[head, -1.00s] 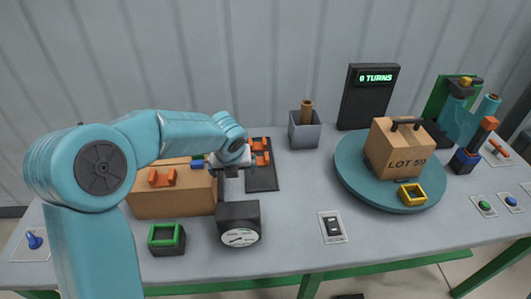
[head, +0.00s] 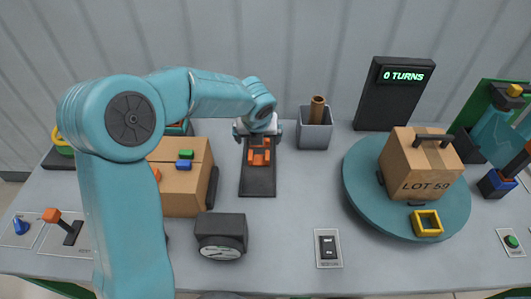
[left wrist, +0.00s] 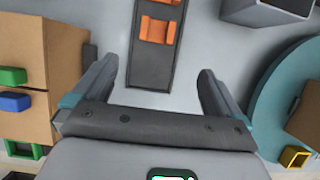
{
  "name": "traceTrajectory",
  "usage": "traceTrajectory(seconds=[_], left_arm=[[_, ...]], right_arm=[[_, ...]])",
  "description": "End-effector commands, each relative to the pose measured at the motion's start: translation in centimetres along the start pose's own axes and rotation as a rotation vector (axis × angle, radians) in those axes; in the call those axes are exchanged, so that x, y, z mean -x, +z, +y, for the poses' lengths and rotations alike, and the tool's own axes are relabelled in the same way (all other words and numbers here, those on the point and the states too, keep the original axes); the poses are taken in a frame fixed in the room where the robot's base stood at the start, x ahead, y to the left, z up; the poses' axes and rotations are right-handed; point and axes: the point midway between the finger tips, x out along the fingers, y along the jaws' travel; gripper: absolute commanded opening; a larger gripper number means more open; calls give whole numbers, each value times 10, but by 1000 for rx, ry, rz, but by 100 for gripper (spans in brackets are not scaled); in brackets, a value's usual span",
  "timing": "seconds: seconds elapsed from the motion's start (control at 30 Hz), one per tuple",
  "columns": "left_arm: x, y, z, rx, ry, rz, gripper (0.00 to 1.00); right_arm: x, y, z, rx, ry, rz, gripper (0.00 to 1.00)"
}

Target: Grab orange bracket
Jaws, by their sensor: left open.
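Orange brackets (head: 259,157) lie on a black strip (head: 257,184) in the middle of the table. In the left wrist view one orange bracket (left wrist: 157,30) lies on the strip, with part of another orange piece at the top edge. My left gripper (head: 258,138) is over the far end of the strip in the head view. In the left wrist view its two fingers (left wrist: 158,82) are spread wide with nothing between them, and the bracket is beyond them. Another orange piece (head: 155,173) by the cardboard box is mostly hidden by my arm.
A cardboard box (head: 187,193) with green and blue pieces stands left of the strip. A black gauge (head: 220,236) is in front. A grey holder (head: 315,134) stands right of the strip. A teal turntable (head: 360,185) carries the LOT 59 box (head: 418,170) and a yellow piece.

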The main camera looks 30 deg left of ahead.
Motion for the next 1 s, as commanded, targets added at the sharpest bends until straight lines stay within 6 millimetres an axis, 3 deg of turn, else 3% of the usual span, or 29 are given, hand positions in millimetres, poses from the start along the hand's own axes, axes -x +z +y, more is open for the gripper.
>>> traceTrajectory(seconds=[0.17, 0.5, 0.77, 1.0], left_arm=[[-12, -5, 4, 1, 4, 3, 100], [-87, -9, 5, 3, 3, 4, 100], [-111, -7, 3, 2, 2, 1, 100], [-150, -7, 2, 3, 3, 3, 100]], right_arm=[[1, 0, -1, 2, 0, -1, 43], [3, 0, -1, 1, 0, -1, 43], [4, 0, -2, 2, 0, -1, 43], [12, 0, -5, 1, 0, 0, 43]])
